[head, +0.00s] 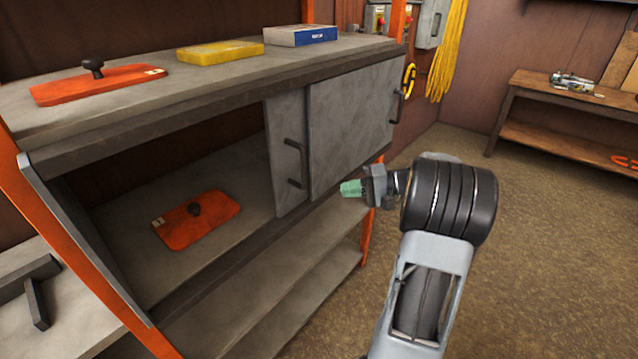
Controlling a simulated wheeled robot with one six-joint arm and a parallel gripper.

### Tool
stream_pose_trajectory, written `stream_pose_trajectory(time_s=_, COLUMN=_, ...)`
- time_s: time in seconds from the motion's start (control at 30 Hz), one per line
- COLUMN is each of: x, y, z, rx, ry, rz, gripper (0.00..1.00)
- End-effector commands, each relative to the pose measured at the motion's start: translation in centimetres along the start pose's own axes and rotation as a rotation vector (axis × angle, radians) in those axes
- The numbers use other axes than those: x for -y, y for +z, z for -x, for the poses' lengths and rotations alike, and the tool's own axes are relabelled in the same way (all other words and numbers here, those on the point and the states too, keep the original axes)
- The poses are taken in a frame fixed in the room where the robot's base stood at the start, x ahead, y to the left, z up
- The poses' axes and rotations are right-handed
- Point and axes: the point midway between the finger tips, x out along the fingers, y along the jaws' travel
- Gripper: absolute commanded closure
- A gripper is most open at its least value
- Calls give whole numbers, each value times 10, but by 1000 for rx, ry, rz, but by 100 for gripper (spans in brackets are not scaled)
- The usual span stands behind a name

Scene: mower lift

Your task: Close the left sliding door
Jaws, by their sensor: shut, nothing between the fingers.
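The left sliding door (284,130) is a grey panel with a dark bar handle (293,165). It is slid to the right and mostly overlapped by the right sliding door (345,120), so only a strip shows. The left part of the cabinet stands open. My gripper (350,188) has green fingertips and is shut and empty. In the picture it lies to the right of and a little below the left door's handle, in front of the right door's lower edge. The gap between it and the doors cannot be judged exactly.
An orange plate with a knob (196,218) lies inside the open compartment. On the top are another orange plate (97,84), a yellow box (220,52) and a blue-white box (300,35). An orange post frames the left side. A wooden bench (560,115) stands far right; floor between is clear.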

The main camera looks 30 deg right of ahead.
Motion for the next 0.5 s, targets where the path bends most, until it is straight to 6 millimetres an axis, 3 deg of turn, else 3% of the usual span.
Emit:
stream_pose_trajectory(time_s=0.1, x=-4, y=-20, z=32, rx=-73, ry=-119, rz=28, gripper=100)
stream_pose_trajectory(time_s=0.23, x=-4, y=-29, z=44, rx=-111, ry=-180, rz=52, gripper=100)
stream_pose_trajectory(time_s=0.37, x=-1, y=-32, z=32, rx=-117, ry=-196, rz=57, gripper=100)
stream_pose_trajectory(time_s=0.5, x=5, y=-35, z=8, rx=-116, ry=-194, rz=57, gripper=100)
